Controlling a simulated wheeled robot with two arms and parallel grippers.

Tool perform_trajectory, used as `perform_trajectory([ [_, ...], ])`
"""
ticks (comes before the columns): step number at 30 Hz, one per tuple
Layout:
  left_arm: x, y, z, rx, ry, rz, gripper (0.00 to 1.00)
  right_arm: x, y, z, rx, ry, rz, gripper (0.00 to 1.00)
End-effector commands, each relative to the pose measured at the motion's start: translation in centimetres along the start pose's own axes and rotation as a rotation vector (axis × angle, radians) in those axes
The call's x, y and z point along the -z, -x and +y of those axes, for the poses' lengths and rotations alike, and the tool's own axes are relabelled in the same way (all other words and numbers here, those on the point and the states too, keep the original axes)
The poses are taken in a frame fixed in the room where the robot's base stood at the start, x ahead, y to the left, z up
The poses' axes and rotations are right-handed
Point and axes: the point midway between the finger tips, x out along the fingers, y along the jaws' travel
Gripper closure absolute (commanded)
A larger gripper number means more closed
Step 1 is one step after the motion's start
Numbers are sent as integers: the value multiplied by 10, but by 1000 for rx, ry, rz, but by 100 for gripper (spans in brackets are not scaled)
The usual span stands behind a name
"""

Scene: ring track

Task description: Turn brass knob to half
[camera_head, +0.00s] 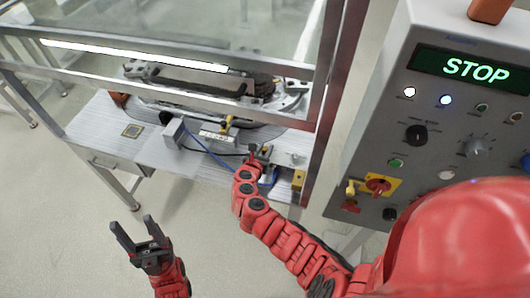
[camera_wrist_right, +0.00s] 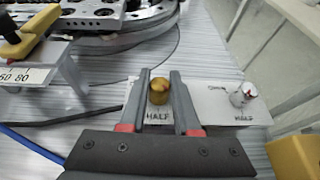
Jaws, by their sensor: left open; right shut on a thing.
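The brass knob (camera_wrist_right: 158,92) stands on a pale plate (camera_wrist_right: 205,99) in the right wrist view, above a printed "HALF" label. It sits between the two fingers of my right gripper (camera_wrist_right: 160,80), which is shut on it. A small red mark shows on its top; its exact heading is hard to read. In the head view my right gripper (camera_head: 259,153) is at the front of the bench and hides the knob. My left gripper (camera_head: 131,224) is open and empty, over the floor in front of the bench.
A silver knob (camera_wrist_right: 240,96) with its own "HALF" label stands right of the brass one. A yellow block (camera_wrist_right: 294,157) is near the right finger. A yellow-handled lever (camera_wrist_right: 28,38) with a scale is at left. A control panel (camera_head: 443,126) reading "STOP" stands right.

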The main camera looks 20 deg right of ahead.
Motion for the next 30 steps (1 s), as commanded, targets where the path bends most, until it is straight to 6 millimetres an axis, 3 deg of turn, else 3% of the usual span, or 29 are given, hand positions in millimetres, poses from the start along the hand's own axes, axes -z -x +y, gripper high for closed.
perform_trajectory([
  [15,-10,59,3,0,0,0,41,7,-2,2,419,-174,6,100],
  [30,-19,110,6,0,0,0,41,6,-1,1,631,-260,7,100],
])
